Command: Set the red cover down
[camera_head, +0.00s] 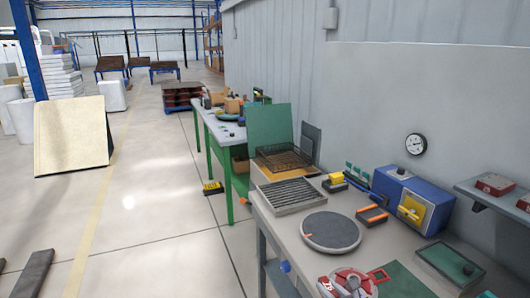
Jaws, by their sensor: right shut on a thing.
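The red cover (333,285) shows at the bottom edge of the head view as a red shape with pale markings, above the front part of the grey workbench. It is partly cut off by the frame. My right gripper (352,283) is at the cover and shut on it; its fingers are small and hard to separate from the red and grey parts. I cannot tell whether the cover touches the bench top. My left gripper is not in view.
A round grey plate (331,231) lies on the bench, with a slatted tray (292,194) behind it. A blue box with a yellow front (412,202) stands at the wall. A green-topped tray (449,265) lies at right. Red items (495,183) sit on a shelf.

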